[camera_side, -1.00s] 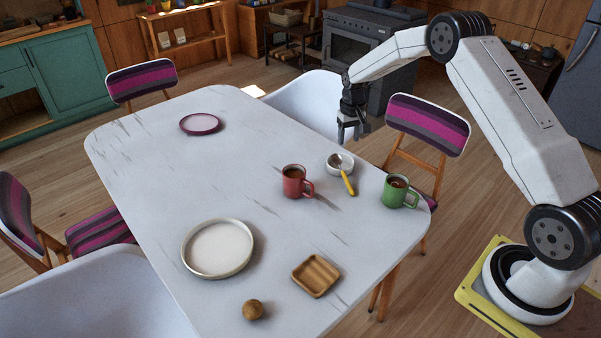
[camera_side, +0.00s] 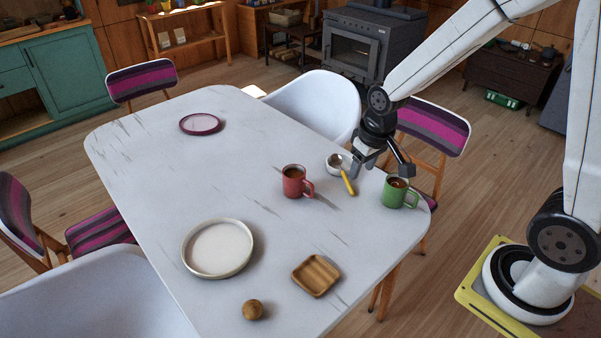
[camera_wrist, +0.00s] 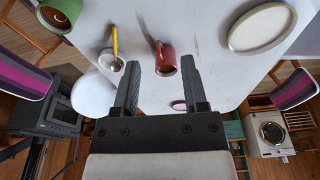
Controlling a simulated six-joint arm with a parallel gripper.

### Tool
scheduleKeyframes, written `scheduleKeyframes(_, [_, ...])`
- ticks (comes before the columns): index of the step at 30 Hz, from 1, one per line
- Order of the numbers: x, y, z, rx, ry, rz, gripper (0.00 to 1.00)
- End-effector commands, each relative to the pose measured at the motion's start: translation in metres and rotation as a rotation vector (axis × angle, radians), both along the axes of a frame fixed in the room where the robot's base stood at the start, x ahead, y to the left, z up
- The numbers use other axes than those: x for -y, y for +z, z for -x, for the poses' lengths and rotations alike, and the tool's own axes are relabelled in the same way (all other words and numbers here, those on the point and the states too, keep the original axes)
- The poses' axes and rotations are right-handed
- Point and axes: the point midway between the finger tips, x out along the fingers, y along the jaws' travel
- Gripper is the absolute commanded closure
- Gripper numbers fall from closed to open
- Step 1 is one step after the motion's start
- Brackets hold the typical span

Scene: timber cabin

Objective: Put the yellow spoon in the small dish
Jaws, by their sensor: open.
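The yellow spoon (camera_side: 349,184) has its bowl end in a small white round dish (camera_side: 345,171). Its yellow handle slants over the rim towards the table's front. The spoon (camera_wrist: 115,42) and white dish (camera_wrist: 104,62) also show in the wrist view, left of my fingers. A small square wooden dish (camera_side: 316,275) sits empty near the table's front edge. My gripper (camera_side: 382,166) is open and empty, with its fingers apart beside the white dish, between it and the green mug in the side view. In the side view, my gripper partly covers the dish's right side.
A red mug (camera_side: 294,182) stands left of the spoon, and a green mug (camera_side: 398,192) stands to its right; both hold brown liquid. The table's middle is clear.

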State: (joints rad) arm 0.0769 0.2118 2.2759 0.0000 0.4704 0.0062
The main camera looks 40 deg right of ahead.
Motion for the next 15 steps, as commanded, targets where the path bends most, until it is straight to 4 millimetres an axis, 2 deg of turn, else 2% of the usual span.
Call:
scheduleKeyframes(1, [-0.007,0.002,0.015,0.010,0.018,0.001,0.44])
scheduleKeyframes(6, [-0.021,0.001,0.053,0.035,0.060,0.003,0.44])
scheduleKeyframes(10, [-0.026,0.000,0.070,0.045,0.077,0.003,0.44])
scheduleKeyframes(15, [-0.028,-0.001,0.076,0.049,0.084,0.003,0.44])
